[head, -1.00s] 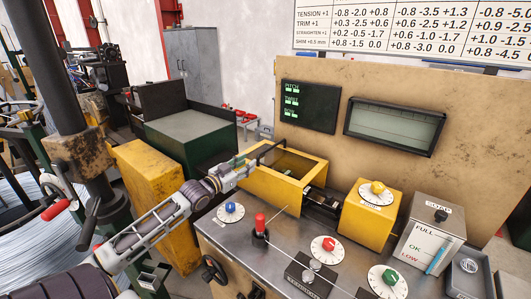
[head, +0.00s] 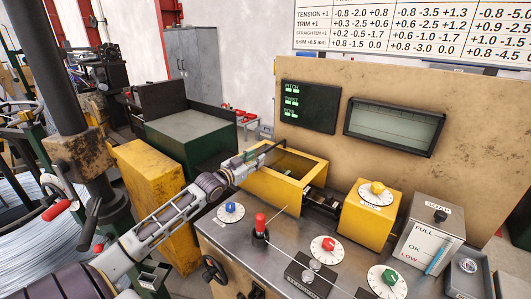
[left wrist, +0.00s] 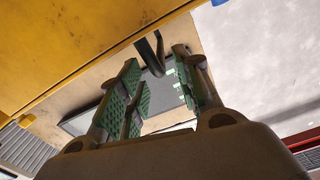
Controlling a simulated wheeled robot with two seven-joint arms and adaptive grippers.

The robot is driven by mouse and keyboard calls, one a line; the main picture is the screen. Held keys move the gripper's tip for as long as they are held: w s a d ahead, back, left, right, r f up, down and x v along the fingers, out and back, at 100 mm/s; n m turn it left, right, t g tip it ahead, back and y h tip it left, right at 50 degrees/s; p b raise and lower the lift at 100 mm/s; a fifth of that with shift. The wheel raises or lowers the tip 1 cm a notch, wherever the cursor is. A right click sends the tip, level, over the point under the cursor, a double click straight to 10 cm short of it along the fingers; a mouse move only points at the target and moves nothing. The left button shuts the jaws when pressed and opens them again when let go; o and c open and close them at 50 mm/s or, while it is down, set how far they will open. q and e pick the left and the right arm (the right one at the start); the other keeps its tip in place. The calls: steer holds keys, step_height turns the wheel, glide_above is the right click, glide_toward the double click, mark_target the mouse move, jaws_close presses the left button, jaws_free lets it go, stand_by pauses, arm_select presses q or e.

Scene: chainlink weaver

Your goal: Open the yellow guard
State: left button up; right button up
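The yellow guard (head: 272,190) is a box-like yellow housing at the back of the steel bench, left of the yellow dial block. A dark recess shows inside its rim. My left gripper (head: 256,159) is at the guard's left upper edge, beside a thin dark bar (head: 274,149). In the left wrist view, my left gripper (left wrist: 160,87) has its green-padded fingers apart. A dark bent bar (left wrist: 152,52) shows between or just beyond their tips; contact cannot be told. A yellow surface (left wrist: 90,45) fills the upper left there. My right gripper is not in view.
The bench (head: 225,238) carries a red-topped lever (head: 260,224), several dials and the yellow dial block (head: 365,222). A grey soap box (head: 428,247) stands at right. A tan panel (head: 460,150) rises behind. A yellow cabinet (head: 155,200) stands left, behind my arm.

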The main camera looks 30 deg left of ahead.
mark_target(265, 151)
arm_select(q)
steer(key=shift+w+d+p, duration=0.15)
steer(key=shift+w, duration=1.6)
steer(key=shift+w+d+p, duration=0.15)
steer(key=shift+w, duration=1.55)
jaws_close()
